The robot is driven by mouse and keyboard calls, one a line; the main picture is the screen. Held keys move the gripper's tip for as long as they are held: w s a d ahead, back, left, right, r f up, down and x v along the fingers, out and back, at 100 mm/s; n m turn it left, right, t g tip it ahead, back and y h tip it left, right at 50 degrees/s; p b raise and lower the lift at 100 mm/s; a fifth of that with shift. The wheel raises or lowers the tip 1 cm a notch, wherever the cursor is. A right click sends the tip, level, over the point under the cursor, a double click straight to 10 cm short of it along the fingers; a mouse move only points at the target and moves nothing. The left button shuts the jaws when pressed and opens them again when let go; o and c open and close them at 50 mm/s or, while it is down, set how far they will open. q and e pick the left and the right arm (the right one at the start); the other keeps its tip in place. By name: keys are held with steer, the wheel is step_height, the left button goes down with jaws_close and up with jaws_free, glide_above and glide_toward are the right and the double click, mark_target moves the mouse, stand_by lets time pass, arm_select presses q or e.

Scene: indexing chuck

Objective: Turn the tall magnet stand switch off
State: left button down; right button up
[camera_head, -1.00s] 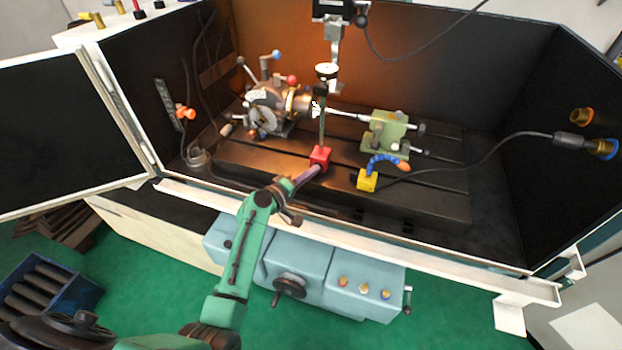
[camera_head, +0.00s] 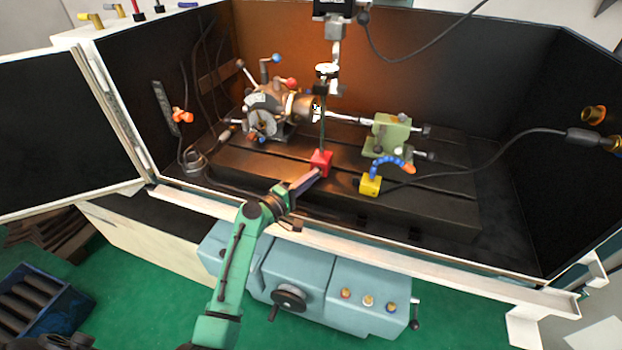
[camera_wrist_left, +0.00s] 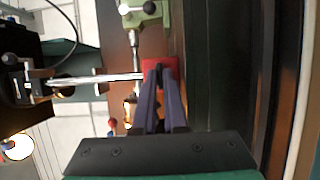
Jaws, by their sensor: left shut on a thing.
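The tall magnet stand has a red block base (camera_head: 321,158) on the slotted table, with a thin upright rod and a round dial (camera_head: 326,70) at the top. My left gripper (camera_head: 317,172) reaches in from the front, its purple fingers against the front of the red base. In the left wrist view the fingers (camera_wrist_left: 160,68) are close together in front of the red base (camera_wrist_left: 151,64). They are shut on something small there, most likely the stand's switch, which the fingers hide. I cannot see which way the switch points. My right gripper is not in view.
A low yellow magnet base (camera_head: 370,185) with a blue and orange flexible hose stands to the right. The indexing chuck (camera_head: 270,108) is behind left, the green tailstock (camera_head: 388,134) behind right. The white front ledge (camera_head: 400,255) runs below my arm.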

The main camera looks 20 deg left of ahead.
arm_select(q)
steer(key=c, duration=1.2)
jaws_free()
steer(key=shift+c, duration=0.2)
steer(key=b+v, duration=0.3)
steer(key=v, duration=1.1)
steer(key=shift+s+a, duration=0.2)
steer(key=shift+f, duration=0.15)
